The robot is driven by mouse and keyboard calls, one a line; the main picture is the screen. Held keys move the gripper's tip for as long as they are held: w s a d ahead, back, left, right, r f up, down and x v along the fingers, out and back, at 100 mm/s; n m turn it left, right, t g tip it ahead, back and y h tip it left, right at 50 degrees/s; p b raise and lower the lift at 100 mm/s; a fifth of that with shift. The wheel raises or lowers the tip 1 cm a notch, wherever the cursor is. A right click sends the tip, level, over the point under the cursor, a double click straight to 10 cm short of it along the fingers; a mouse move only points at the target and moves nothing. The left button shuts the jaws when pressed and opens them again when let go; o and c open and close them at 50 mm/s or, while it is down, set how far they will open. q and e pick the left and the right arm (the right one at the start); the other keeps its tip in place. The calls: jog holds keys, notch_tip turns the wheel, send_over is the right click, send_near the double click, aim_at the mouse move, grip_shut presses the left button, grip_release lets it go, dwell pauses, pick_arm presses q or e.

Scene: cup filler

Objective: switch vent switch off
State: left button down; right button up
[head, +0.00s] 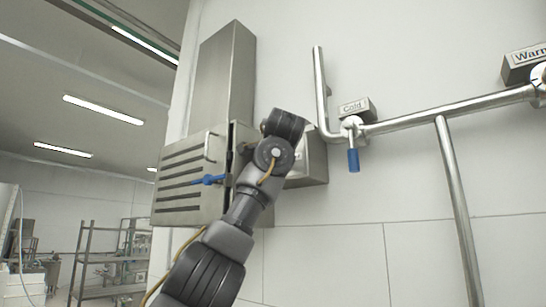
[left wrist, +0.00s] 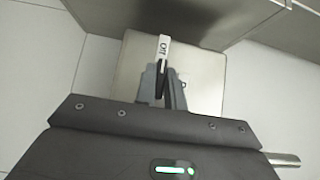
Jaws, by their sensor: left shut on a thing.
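The vent switch (left wrist: 160,84) is a small dark lever on a metal switch box (left wrist: 205,68). My left gripper (left wrist: 163,88) is shut on the lever, with its grey fingertips at the plate. In the head view the switch box (head: 314,166) is on the wall, partly behind my left arm, which hides the lever and fingertips. My right gripper is in neither view.
A pipe (head: 440,110) with a blue-handled "Cold" valve (head: 353,158) and a "Warm" label (head: 527,60) runs along the wall at right. Metal shelving (head: 100,265) stands far left.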

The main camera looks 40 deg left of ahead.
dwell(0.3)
pick_arm(q)
jog(key=c, duration=1.5)
grip_release()
jog(key=b+v, duration=0.5)
jog(key=v, duration=0.5)
jog(key=shift+s+d+r+b, duration=0.1)
jog(key=shift+s+d+b, duration=0.1)
jog(key=shift+d+b, duration=0.1)
